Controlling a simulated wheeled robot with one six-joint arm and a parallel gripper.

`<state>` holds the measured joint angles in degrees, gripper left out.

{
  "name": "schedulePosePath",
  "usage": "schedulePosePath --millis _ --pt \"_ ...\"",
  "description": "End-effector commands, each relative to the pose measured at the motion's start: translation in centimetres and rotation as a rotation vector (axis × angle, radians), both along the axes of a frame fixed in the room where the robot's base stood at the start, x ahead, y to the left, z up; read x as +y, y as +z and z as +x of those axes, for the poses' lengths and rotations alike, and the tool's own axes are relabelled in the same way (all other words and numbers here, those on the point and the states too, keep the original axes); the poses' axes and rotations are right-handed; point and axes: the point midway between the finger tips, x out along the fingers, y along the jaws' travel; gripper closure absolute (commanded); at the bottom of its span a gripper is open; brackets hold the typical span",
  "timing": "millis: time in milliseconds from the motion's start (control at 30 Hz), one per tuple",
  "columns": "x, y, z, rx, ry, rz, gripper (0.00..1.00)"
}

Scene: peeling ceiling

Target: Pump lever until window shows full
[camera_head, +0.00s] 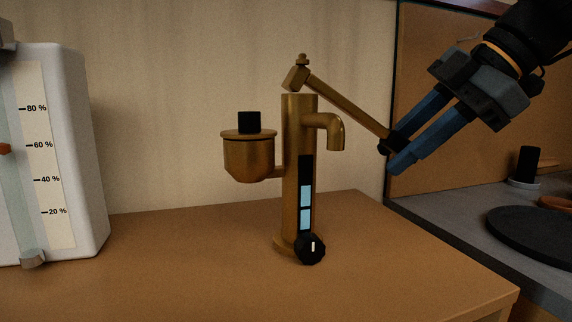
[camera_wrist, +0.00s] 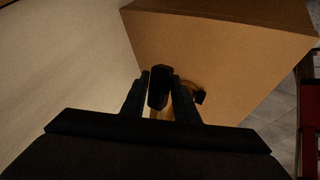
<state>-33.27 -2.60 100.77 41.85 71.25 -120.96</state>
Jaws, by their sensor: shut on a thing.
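A brass hand pump (camera_head: 299,135) stands upright on the wooden table. Its lever (camera_head: 347,105) slopes down to the right from the pivot at the top. The window (camera_head: 306,195) on the column shows light blue segments in its lower part and dark above. A black knob (camera_head: 311,248) with a white mark sits at the column's foot. My gripper (camera_head: 394,156), with blue fingers, is shut on the lever's dark end grip. In the wrist view the dark grip (camera_wrist: 159,87) shows between the fingers, with part of the brass pump behind.
The wooden table (camera_head: 190,270) is clear around the pump's foot. A brass cup (camera_head: 248,158) with a black-knobbed lid hangs at the pump's left. A white tank (camera_head: 78,150) with a percent scale stands at left. A grey counter (camera_head: 450,215) with a dark round plate (camera_head: 535,238) is at right.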

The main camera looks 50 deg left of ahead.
Motion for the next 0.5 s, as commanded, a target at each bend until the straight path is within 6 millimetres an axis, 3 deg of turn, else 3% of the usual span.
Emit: schedulePosePath --millis 33,100,267,500 --pt "-0.1 1.3 0.2 -0.042 0.003 -0.016 1.0" --pt "-0.3 2.0 0.6 -0.087 0.003 -0.041 1.0" --pt "-0.5 2.8 1.1 -0.137 0.005 -0.067 1.0" --pt "-0.9 6.8 1.8 -0.318 0.005 -0.157 1.0"
